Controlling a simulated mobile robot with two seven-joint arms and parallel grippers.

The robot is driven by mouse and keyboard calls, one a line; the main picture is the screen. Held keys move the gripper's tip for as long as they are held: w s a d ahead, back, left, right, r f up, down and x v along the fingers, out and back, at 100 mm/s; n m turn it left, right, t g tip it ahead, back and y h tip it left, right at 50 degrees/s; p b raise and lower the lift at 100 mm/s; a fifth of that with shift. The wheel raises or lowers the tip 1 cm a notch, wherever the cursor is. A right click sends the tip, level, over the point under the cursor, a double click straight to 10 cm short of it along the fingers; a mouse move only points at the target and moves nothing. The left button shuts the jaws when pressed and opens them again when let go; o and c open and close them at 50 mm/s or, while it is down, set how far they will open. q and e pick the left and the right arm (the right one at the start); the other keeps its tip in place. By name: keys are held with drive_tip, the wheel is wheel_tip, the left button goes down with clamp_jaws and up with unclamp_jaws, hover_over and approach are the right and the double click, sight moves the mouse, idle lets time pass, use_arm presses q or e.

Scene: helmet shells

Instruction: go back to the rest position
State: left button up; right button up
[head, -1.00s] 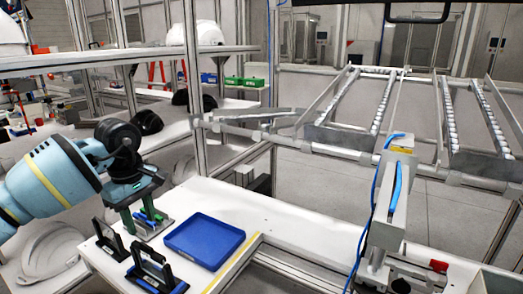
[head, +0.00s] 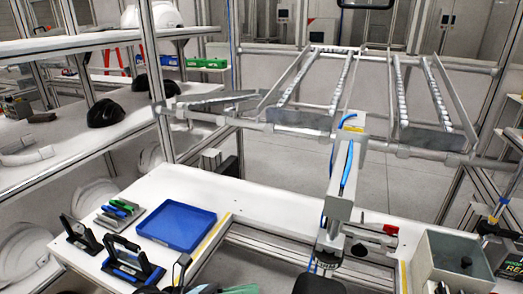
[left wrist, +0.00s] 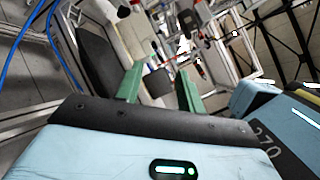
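My left gripper (head: 240,289) shows only in part at the bottom edge of the head view, low in front of the table. In the left wrist view its two green fingers (left wrist: 158,85) stand apart with nothing visible between them. The gripper is clear of the tools and the blue tray on the table. My right gripper cannot be made out in either view.
The white table (head: 265,208) carries a blue tray (head: 177,226), green- and blue-handled tools (head: 118,212) and black-handled tools (head: 130,262). A clamp fixture (head: 345,185) stands mid-table. A grey bin (head: 450,262) is at right. Black helmet shells (head: 105,113) sit on shelves at left.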

use_arm(q)
drive_tip(key=s+a+f+n+t+y+p, duration=0.1)
drive_tip(key=s+a+f+n+t+y, duration=0.35)
drive_tip(key=n, duration=0.95)
drive_tip(key=s+a+f+n+t+y, duration=0.2)
drive_tip(key=a+f+n+t+y, duration=0.45)
drive_tip(key=n, duration=0.75)
drive_tip(key=s+a+f+n+g+y, duration=0.2)
drive_tip(key=s+f+n, duration=0.4)
drive_tip(key=s, duration=0.3)
drive_tip(key=s+a+f+n+g+y+p, duration=0.1)
drive_tip(key=s+a+f+n+g+y, duration=0.2)
drive_tip(key=s+f+n, duration=0.3)
drive_tip(key=s+f+y, duration=0.1)
drive_tip(key=s, duration=0.3)
drive_tip(key=shift+s+a+f, duration=0.15)
drive_tip(key=shift+a+f, duration=0.15)
drive_tip(key=shift+a, duration=0.1)
use_arm(e)
drive_tip(key=shift+t, duration=0.4)
drive_tip(key=w+r, duration=0.2)
drive_tip(key=r, duration=0.1)
drive_tip(key=shift+w+d+r, duration=0.1)
drive_tip(key=shift+w+r, duration=0.05)
drive_tip(key=shift+r, duration=0.05)
